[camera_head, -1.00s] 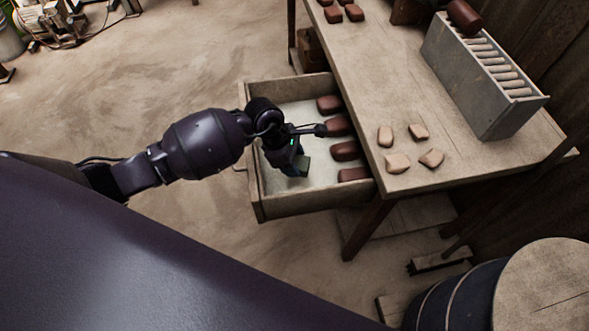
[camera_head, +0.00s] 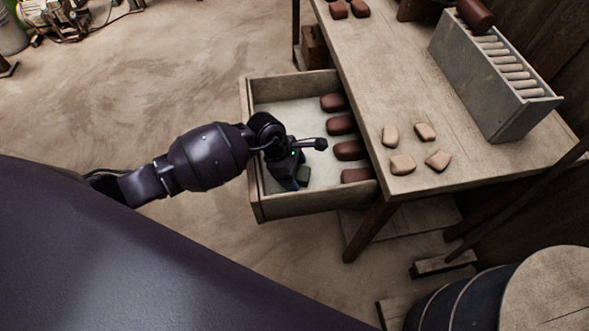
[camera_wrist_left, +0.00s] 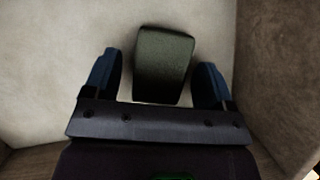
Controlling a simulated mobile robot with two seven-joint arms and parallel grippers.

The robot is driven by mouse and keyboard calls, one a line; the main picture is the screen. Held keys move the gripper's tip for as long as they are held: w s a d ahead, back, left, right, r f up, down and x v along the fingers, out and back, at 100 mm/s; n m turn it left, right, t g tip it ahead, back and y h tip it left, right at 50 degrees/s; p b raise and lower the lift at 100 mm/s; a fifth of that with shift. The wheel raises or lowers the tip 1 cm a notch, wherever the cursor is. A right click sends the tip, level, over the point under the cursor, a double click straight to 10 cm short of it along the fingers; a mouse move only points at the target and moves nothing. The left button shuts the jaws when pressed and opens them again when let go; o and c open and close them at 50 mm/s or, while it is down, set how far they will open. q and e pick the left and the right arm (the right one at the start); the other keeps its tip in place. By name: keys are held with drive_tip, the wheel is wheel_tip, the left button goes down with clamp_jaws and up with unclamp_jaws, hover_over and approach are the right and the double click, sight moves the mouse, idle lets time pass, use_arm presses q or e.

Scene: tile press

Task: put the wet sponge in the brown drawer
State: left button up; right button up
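The wet sponge is a dark green block (camera_wrist_left: 163,62); part of it also shows beside my gripper in the head view (camera_head: 303,174). It is inside the open brown drawer (camera_head: 318,203), over the pale drawer floor. My left gripper (camera_wrist_left: 158,62) reaches down into the drawer; it also shows in the head view (camera_head: 292,178). Its blue fingers stand apart on either side of the sponge, with a gap on both sides, so it is open. Whether the sponge rests fully on the floor is hard to tell. My right gripper is not in view.
Several dark red-brown pieces (camera_head: 341,125) lie along the drawer's table side. On the wooden table (camera_head: 400,100) are several pale pieces (camera_head: 403,164) and a grey box with rollers (camera_head: 490,85). A barrel (camera_head: 545,300) stands at bottom right.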

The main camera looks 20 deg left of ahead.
use_arm(q)
drive_tip(key=shift+r, duration=0.3)
drive_tip(key=p+v, duration=0.3)
drive_tip(key=v, duration=0.8)
drive_tip(key=shift+a+r, duration=0.2)
drive_tip(key=shift+r, duration=0.05)
